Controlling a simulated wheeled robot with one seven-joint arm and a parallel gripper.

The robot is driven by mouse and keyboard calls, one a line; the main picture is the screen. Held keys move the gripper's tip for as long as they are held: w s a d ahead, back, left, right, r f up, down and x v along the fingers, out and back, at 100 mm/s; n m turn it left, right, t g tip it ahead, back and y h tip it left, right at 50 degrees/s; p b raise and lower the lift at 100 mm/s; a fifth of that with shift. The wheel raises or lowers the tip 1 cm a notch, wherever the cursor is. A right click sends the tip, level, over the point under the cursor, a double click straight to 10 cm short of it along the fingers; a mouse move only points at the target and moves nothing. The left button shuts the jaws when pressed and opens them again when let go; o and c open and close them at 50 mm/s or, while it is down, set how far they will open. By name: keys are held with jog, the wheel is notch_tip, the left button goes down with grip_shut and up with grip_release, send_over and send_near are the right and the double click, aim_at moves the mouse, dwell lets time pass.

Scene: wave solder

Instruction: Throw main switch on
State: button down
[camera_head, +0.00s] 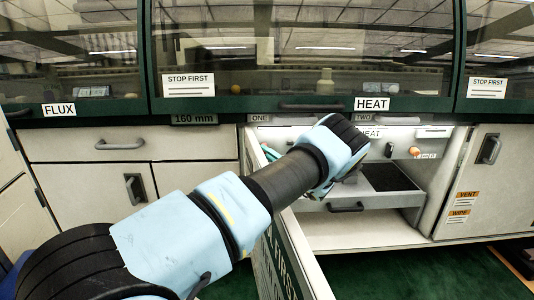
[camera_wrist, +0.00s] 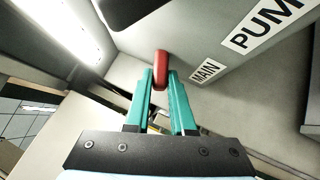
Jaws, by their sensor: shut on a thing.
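The main switch shows in the wrist view as a red rounded handle (camera_wrist: 161,62) beside a white label reading MAIN (camera_wrist: 206,70). My gripper (camera_wrist: 161,82) has its two teal fingers shut on the red handle, one on each side. The handle's tip stands out past the fingertips. The switch's base is hidden, and I cannot tell its on or off position. In the head view my arm reaches into the open cabinet under the HEAT label (camera_head: 371,104), and my wrist hides the switch.
The open cabinet door (camera_head: 290,250) stands close beside my forearm. Inside are a black-floored drawer (camera_head: 347,207), an orange knob (camera_head: 415,152) and a small black switch (camera_head: 389,150). A PUMP label (camera_wrist: 262,24) is near MAIN.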

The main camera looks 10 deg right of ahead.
aim_at(268, 144)
notch_tip(268, 144, up, 3)
jog(key=m+g+h+p, duration=0.1)
jog(key=m+p, duration=0.1)
jog(key=p, duration=0.2)
jog(key=m+g+h+p, duration=0.2)
jog(key=m+p, duration=0.1)
jog(key=p, duration=0.1)
jog(key=shift+s+d+r+g, duration=0.1)
jog(key=shift+g, duration=0.2)
jog(key=shift+r+m+g+h+p, duration=0.25)
jog(key=shift+m+g+p, duration=0.35)
jog(key=shift+p, duration=0.35)
jog(key=shift+f, duration=0.1)
jog(key=c, duration=0.8)
grip_release()
jog(key=shift+o, duration=0.2)
jog(key=b+v, duration=0.1)
jog(key=v, duration=0.9)
jog(key=shift+d+r+b, duration=0.25)
jog(key=shift+b, duration=0.05)
jog(key=shift+s, duration=0.15)
